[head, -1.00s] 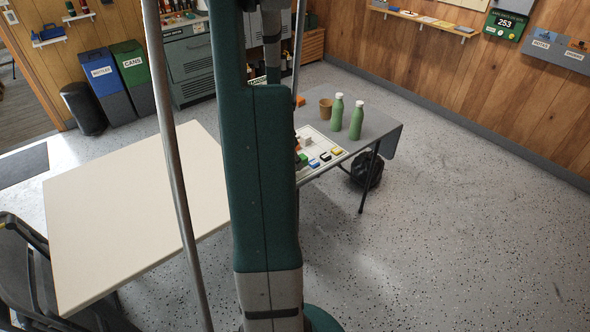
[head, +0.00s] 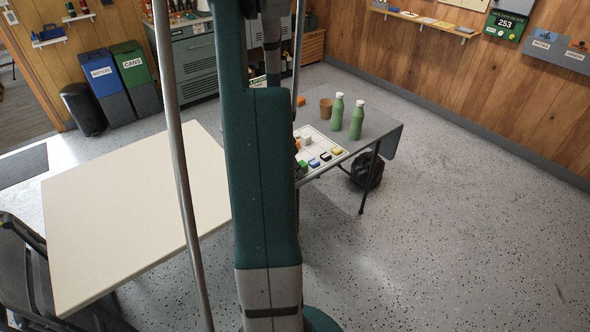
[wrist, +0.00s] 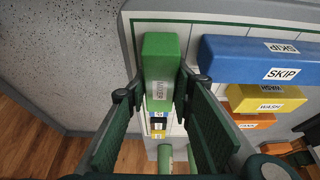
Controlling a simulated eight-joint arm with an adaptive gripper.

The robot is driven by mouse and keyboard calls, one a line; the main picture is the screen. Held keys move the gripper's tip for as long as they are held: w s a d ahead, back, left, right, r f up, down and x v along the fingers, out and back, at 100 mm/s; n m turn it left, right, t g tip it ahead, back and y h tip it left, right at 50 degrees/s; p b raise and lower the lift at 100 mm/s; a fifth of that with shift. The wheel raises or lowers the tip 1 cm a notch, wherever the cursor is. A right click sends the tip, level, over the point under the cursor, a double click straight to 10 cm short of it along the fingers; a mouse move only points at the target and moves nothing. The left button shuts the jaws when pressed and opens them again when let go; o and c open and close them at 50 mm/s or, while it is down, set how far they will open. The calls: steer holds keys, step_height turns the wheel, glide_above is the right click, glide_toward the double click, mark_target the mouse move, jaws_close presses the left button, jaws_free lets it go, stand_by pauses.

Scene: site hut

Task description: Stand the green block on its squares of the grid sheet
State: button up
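The green block (wrist: 160,62) is at the top of the wrist view, with a white label on its face. My gripper (wrist: 160,88) has one finger on each side of it, and both fingertips appear to press against its sides. In the head view the green block (head: 303,166) is at the near edge of the white grid sheet (head: 326,139). The sheet shows in the wrist view (wrist: 190,27) with grid lines around the block. I cannot tell whether the block's underside touches the sheet. My arm hides the gripper in the head view.
Blue (wrist: 250,55), yellow (wrist: 262,98) and orange (wrist: 252,121) labelled pieces lie right of my gripper. Blue (head: 314,163), black (head: 325,159) and yellow (head: 337,151) pieces line the sheet's near edge. Two green bottles (head: 356,121) and a brown cup (head: 326,108) stand behind.

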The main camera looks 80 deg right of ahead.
steer(key=shift+o, duration=0.8)
steer(key=shift+r, duration=0.2)
steer(key=p+v, duration=0.3)
steer(key=v, duration=0.9)
stand_by(0.6)
